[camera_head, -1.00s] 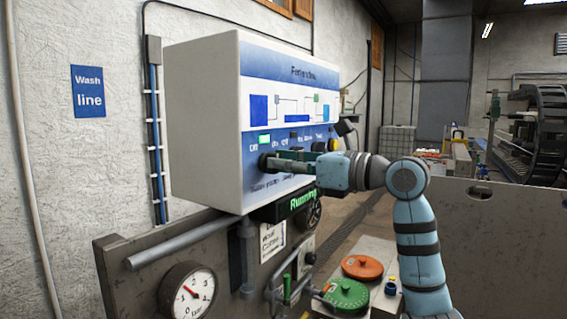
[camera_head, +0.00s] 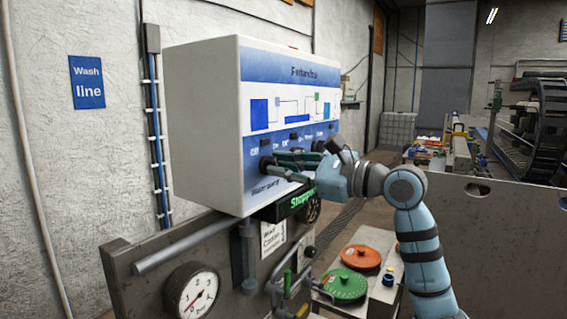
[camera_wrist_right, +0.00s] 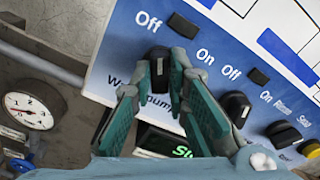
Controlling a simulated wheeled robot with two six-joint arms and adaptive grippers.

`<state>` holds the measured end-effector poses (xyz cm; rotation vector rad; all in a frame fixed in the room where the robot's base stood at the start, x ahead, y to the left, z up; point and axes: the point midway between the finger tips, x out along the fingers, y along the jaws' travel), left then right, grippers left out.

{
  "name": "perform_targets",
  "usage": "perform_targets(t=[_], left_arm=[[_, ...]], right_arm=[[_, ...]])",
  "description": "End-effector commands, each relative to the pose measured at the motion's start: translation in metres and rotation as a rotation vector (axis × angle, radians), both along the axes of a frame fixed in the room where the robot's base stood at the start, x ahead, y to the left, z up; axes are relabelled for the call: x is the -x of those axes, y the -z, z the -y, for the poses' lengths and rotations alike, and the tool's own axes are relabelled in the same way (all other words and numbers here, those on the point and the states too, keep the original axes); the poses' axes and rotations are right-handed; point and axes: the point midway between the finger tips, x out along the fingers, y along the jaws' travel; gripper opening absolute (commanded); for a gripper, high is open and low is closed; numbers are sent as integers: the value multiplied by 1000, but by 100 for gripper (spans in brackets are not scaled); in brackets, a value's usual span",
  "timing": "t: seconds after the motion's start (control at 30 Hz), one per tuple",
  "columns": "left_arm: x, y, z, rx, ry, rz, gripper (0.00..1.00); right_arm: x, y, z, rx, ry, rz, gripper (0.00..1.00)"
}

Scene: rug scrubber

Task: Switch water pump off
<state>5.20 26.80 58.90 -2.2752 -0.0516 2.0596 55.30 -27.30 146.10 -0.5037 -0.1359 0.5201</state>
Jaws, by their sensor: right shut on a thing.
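The white control cabinet (camera_head: 205,120) with a blue panel hangs on the wall at left centre. The water pump knob (camera_head: 265,164), a black rotary knob, is the leftmost on its lower panel; in the right wrist view the knob (camera_wrist_right: 158,55) sits between "Off" and "On" labels. My right gripper (camera_head: 280,166) is shut on this knob; its green-padded fingers (camera_wrist_right: 158,78) show on either side of it. The indicator (camera_wrist_right: 183,25) above the knob is dark. The display (camera_head: 300,201) below the cabinet reads "Stopped" in green. My left gripper is not in view.
More black knobs (camera_wrist_right: 236,107) sit close to the right of my fingers. A grey wall panel (camera_head: 510,240) stands right.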

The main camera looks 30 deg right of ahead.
Motion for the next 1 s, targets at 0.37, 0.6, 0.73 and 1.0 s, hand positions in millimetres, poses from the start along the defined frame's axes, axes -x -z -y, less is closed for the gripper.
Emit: perform_targets(t=[0.37, 0.6, 0.73, 1.0], left_arm=[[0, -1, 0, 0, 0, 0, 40], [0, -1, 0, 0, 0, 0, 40], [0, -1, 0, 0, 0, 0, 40], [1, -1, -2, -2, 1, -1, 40]], right_arm=[[0, 0, 0, 22, 0, 13, 0], [0, 0, 0, 20, -1, 13, 33], [0, 0, 0, 20, -1, 13, 35], [7, 1, 6, 21, 4, 12, 35]])
